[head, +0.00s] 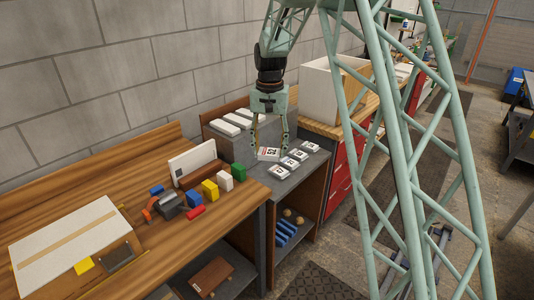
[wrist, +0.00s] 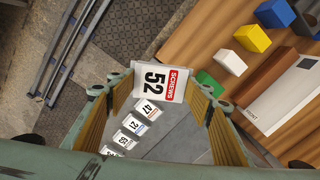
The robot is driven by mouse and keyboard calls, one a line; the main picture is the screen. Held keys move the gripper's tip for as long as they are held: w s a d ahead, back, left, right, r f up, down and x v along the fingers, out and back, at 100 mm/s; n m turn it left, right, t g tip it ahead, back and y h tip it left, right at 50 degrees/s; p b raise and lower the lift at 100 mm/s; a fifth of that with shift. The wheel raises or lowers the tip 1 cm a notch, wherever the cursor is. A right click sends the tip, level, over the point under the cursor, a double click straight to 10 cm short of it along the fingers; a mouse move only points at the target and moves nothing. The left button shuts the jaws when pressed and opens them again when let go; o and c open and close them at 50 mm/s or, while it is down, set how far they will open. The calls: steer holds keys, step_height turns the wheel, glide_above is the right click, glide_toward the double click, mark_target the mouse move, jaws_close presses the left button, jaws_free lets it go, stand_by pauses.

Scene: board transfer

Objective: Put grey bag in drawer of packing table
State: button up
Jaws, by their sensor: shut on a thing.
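My gripper (head: 270,144) hangs over the grey-topped counter (head: 252,152) and is shut on a pale grey-white bag (head: 267,154). In the wrist view the held bag (wrist: 163,83) lies between the two fingertips (wrist: 157,92), with a red "SCREWS" strip and the number 52. It appears to be just above the counter; the exact gap cannot be told. Several similar numbered packets (head: 291,162) lie in a row beside it. The wooden table (head: 160,225) stands at left, with no open drawer seen in it. Red drawer fronts (head: 341,178) are under the wooden bench at right.
Coloured blocks (head: 210,190), a white panel (head: 192,161) and a cardboard box (head: 75,245) sit on the wooden table. White packs (head: 230,125) lie at the counter's back. A large white bin (head: 318,92) stands on the bench. Floor mats (head: 312,284) lie in front.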

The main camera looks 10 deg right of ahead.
mark_target(271, 156)
steer(key=shift+s+r+n, duration=0.7)
steer(key=shift+s+r, duration=0.55)
steer(key=shift+s, duration=0.2)
